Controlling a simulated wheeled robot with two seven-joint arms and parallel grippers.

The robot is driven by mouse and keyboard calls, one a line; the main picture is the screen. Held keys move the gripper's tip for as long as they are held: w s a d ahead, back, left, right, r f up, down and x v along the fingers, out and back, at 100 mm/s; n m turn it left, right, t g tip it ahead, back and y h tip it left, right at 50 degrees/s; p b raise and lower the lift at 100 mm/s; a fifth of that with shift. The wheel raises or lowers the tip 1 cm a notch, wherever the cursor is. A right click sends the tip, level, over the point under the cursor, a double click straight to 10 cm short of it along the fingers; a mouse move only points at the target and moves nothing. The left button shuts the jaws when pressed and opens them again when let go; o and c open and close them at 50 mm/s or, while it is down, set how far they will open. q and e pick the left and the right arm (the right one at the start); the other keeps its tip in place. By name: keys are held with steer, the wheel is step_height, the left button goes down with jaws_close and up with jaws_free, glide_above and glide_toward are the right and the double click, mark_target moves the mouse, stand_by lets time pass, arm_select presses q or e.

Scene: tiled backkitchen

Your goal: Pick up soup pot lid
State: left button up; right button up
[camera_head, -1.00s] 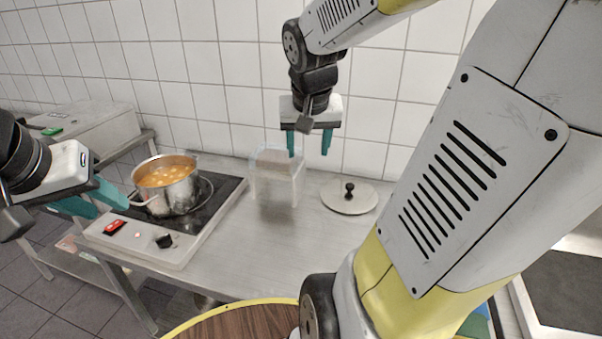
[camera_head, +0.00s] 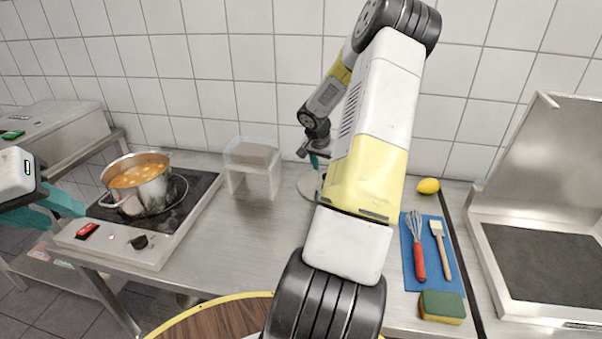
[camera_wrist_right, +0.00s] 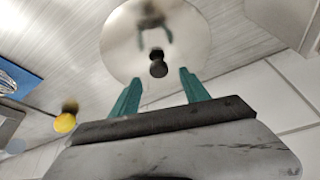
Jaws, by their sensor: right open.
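The soup pot lid (camera_wrist_right: 125,45) is a round, shiny metal disc with a black knob (camera_wrist_right: 158,66). It lies flat on the steel counter. In the head view only a left part of the lid (camera_head: 307,186) shows; my right arm hides the rest. My right gripper (camera_wrist_right: 160,80) is open and empty, with its two teal fingers pointing toward the knob, one on each side in the picture. In the head view one of its fingers (camera_head: 316,162) shows just above the lid. My left gripper (camera_head: 62,205) is at the far left, near the pot; its fingers overlap, so its opening is unclear.
A soup pot (camera_head: 138,186) stands on the stove (camera_head: 140,250). A clear stand with a brown block (camera_head: 253,160) is left of the lid. A blue mat (camera_head: 427,280) with whisk and brush, a lemon (camera_head: 428,186) and a sponge (camera_head: 441,307) are right. The tiled wall is close behind.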

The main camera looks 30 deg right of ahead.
steer(key=x, duration=0.5)
steer(key=shift+s, duration=0.1)
jaws_close()
